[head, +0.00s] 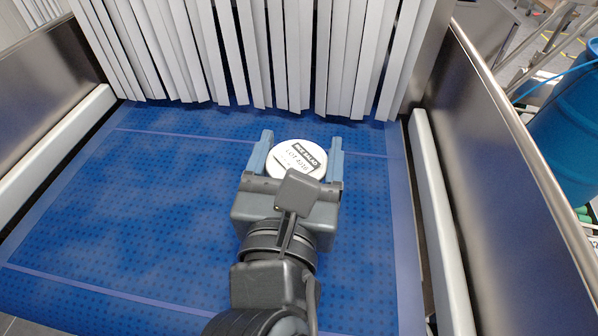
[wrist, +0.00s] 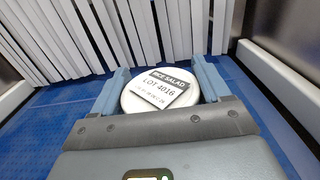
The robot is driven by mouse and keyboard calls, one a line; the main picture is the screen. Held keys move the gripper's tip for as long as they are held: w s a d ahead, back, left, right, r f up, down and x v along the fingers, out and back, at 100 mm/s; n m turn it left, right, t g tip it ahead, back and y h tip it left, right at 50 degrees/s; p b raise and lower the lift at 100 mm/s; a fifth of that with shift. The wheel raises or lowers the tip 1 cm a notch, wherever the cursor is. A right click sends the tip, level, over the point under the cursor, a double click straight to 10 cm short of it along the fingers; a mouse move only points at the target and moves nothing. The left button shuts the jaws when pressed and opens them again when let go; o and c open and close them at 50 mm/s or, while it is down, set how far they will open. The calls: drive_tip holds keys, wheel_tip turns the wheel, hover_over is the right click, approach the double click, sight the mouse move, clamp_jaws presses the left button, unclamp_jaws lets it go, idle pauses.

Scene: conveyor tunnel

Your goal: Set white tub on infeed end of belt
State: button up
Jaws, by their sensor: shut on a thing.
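The white tub (head: 297,157) is round, with a label on its lid reading "rice salad" and "LOT 4016". It sits between the two blue fingers of my gripper (head: 302,158), which is shut on it. The tub also shows in the wrist view (wrist: 158,92), between the fingers of the gripper (wrist: 163,88). The blue belt (head: 150,190) lies under the gripper and tub. I cannot tell whether the tub's base touches the belt. My gripper hides the tub's near side.
A curtain of white strips (head: 245,55) hangs across the tunnel mouth just beyond the tub. Pale side rails (head: 440,220) and metal walls (head: 520,170) bound the belt left and right. A blue barrel (head: 570,135) stands outside at right. The belt's left part is clear.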

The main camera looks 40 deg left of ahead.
drive_tip(key=shift+f, duration=1.85)
drive_tip(key=shift+f, duration=0.15)
drive_tip(key=o, duration=1.5)
drive_tip(key=shift+r, duration=0.2)
drive_tip(key=shift+s+d+f, duration=0.15)
drive_tip(key=shift+s+d, duration=0.05)
drive_tip(key=shift+s, duration=0.15)
drive_tip(key=b+v, duration=0.2)
drive_tip(key=v, duration=0.9)
drive_tip(key=shift+s, duration=0.15)
